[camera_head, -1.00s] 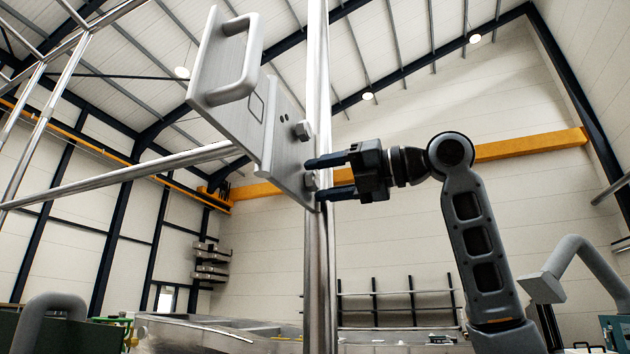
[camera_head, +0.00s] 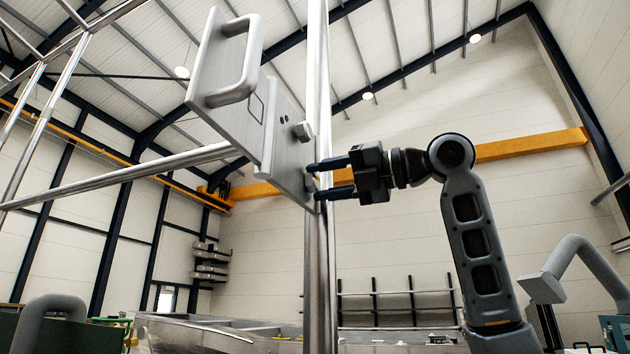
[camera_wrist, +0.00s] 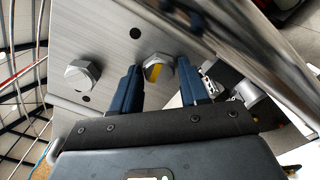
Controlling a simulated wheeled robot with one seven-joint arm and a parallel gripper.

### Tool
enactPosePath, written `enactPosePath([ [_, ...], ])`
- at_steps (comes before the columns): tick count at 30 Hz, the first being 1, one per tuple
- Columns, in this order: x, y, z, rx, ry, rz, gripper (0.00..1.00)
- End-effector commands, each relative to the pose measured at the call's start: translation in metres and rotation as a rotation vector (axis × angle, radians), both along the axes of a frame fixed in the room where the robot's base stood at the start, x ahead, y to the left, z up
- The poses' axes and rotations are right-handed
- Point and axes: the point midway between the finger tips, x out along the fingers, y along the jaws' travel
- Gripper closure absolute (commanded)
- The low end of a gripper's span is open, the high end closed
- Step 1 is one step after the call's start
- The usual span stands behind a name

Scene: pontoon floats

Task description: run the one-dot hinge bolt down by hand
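A grey hinge plate (camera_head: 290,170) is fixed on an upright steel post in the head view. It carries two hex bolts. The upper bolt (camera_head: 302,131) stands clear of my gripper; in the wrist view a bolt (camera_wrist: 82,73) sits on the left, away from my fingers. The other bolt (camera_wrist: 158,68), with a yellow mark on its head, lies between my two dark blue fingertips. My gripper (camera_head: 316,179) is open around it, with small gaps visible on both sides. Dark dots mark the plate (camera_wrist: 110,55); which bolt is the one-dot one I cannot tell surely.
A plate with a large grab handle (camera_head: 236,88) adjoins the hinge plate at upper left. The steel post (camera_head: 319,270) runs close beside my fingertips. A slanting rail (camera_head: 120,176) meets the post area from the left.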

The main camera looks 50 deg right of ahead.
Motion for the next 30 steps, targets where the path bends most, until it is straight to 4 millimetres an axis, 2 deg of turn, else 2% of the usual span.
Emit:
enactPosePath([
  [1, 0.000, 0.000, 0.000, -0.001, 0.000, 0.000, 0.51],
  [3, 0.000, 0.000, 0.000, -0.001, 0.000, 0.000, 0.45],
  [14, -0.004, -0.002, 0.000, -0.002, -0.002, 0.000, 0.45],
  [30, -0.048, -0.018, 0.000, -0.003, -0.003, -0.001, 0.45],
])
